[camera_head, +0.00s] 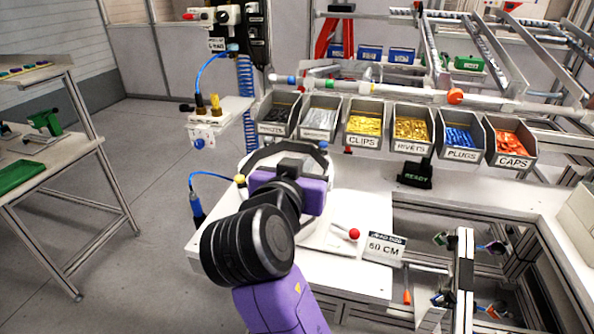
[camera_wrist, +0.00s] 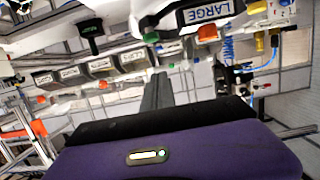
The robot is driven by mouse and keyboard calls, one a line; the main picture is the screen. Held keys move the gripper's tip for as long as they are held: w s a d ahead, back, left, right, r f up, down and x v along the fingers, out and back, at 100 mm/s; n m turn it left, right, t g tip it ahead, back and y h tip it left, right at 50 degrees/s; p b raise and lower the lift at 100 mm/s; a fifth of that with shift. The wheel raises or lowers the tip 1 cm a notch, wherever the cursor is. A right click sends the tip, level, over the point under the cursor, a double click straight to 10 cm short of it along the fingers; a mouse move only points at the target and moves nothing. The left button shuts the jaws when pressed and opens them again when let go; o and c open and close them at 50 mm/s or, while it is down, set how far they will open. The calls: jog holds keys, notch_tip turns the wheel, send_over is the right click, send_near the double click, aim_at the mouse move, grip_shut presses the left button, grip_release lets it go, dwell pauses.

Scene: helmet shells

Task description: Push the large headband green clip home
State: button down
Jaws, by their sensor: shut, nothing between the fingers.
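A white and dark ring-shaped headband (camera_head: 258,157) shows behind my wrist at the table's left end in the head view. In the wrist view, a dark band with a LARGE label (camera_wrist: 210,11) is at the top, cut by the frame edge. A small green piece (camera_wrist: 151,38), which looks like the green clip, sits below its left end, with an orange piece (camera_wrist: 208,32) to the right. My gripper (camera_wrist: 158,78) is shut and empty, its fingers pointing toward the green piece. I cannot tell whether they touch. In the head view my wrist hides the fingertips and the clip.
A row of bins, including clips (camera_head: 365,123), rivets (camera_head: 412,128), plugs (camera_head: 459,137) and caps (camera_head: 511,140), stands behind the table. A black READY sign (camera_head: 415,175) and a 60 CM card (camera_head: 385,249) stand to the right. A red-knobbed lever (camera_head: 354,234) is near my wrist.

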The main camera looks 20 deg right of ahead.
notch_tip(320, 180, down, 4)
jog(key=shift+f+p, duration=0.1)
jog(key=shift+p, duration=0.2)
